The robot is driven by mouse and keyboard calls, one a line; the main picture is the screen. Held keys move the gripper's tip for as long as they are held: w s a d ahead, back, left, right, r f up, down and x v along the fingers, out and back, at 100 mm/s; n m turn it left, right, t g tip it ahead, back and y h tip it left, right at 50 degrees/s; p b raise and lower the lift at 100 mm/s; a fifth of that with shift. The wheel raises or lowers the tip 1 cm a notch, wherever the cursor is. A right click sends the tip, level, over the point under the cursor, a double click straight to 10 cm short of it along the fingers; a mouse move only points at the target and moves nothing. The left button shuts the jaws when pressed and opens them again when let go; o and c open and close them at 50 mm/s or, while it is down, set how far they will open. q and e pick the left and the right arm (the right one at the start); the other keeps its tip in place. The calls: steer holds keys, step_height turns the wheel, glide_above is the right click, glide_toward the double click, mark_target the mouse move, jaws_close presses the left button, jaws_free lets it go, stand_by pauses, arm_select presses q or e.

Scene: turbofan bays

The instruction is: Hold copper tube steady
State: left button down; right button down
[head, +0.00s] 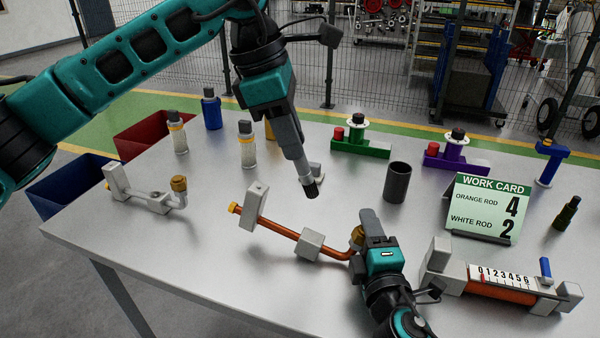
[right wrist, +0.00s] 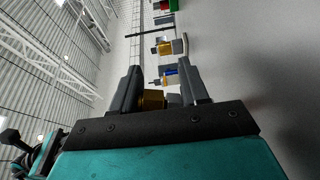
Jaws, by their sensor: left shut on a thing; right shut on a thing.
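The copper tube (head: 279,229) runs through two grey blocks (head: 312,245) on the table. It has a small brass fitting (head: 234,208) at its left end and a brass nut at its bent right end (head: 357,236). My right gripper (head: 364,232) is shut at that right end. In the right wrist view the brass nut (right wrist: 152,98) shows between the fingers. My left gripper (head: 300,163) is above the table, behind the tube and apart from it. It is shut on a small dark-tipped piece (head: 311,189) pointing down, mostly hidden by the fingers.
A grey fixture with a bent tube (head: 150,202) stands at left. A dark cup (head: 397,182), the work card (head: 487,207) and a scale fixture (head: 500,283) are to the right. Bottles (head: 247,150) and green (head: 362,147) and purple stands line the back. Red and blue bins adjoin the left edge.

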steer(key=shift+f, duration=0.25)
steer(key=c, duration=0.9)
jaws_free()
steer(key=o, duration=0.4)
steer(key=shift+r, duration=0.15)
steer(key=s, duration=0.4)
steer(key=s+d, duration=0.1)
steer(key=s, duration=0.3)
steer(key=s+d, duration=0.1)
steer(key=s, duration=0.2)
steer(key=shift+s, duration=0.4)
